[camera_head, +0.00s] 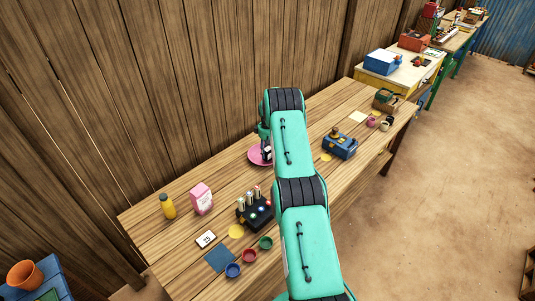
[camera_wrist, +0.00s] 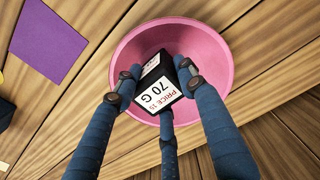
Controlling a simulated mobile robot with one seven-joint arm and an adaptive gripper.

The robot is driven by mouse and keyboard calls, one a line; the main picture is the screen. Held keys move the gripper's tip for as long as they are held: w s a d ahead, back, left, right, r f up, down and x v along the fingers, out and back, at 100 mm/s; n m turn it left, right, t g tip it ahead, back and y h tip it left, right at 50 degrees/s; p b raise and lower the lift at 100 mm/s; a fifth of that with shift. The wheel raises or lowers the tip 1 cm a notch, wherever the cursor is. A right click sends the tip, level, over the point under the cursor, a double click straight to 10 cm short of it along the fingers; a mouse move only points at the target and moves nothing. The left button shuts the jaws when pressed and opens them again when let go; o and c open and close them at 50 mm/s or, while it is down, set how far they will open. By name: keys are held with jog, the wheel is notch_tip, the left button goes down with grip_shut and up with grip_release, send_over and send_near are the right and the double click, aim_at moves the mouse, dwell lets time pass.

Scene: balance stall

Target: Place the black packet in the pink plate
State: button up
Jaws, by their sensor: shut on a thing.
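The black packet (camera_wrist: 157,81) carries white labels reading "PRICE 15" and "70 G". It is between the blue fingers of my gripper (camera_wrist: 160,88), which is shut on it. In the wrist view the packet is over the inside of the pink plate (camera_wrist: 207,46). I cannot tell whether it touches the plate's bottom. In the head view the pink plate (camera_head: 255,155) lies on the wooden table, partly hidden behind my green arm. A bit of the packet (camera_head: 268,153) shows there beside my gripper.
On the table (camera_head: 180,239) stand a yellow bottle (camera_head: 168,206), a pink carton (camera_head: 201,198), a dark block with cylinders (camera_head: 254,209), several small bowls and a blue scale-like box (camera_head: 340,146). A purple square (camera_wrist: 48,41) lies near the plate. A wooden wall runs behind.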

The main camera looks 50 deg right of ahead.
aim_at(268, 149)
jog(key=shift+f, duration=0.35)
jog(key=shift+f, duration=0.2)
jog(key=o, duration=1.2)
jog(key=shift+c, duration=0.2)
jog(key=shift+r, duration=0.15)
jog(key=shift+r+b, duration=0.35)
jog(key=shift+r, duration=5.7)
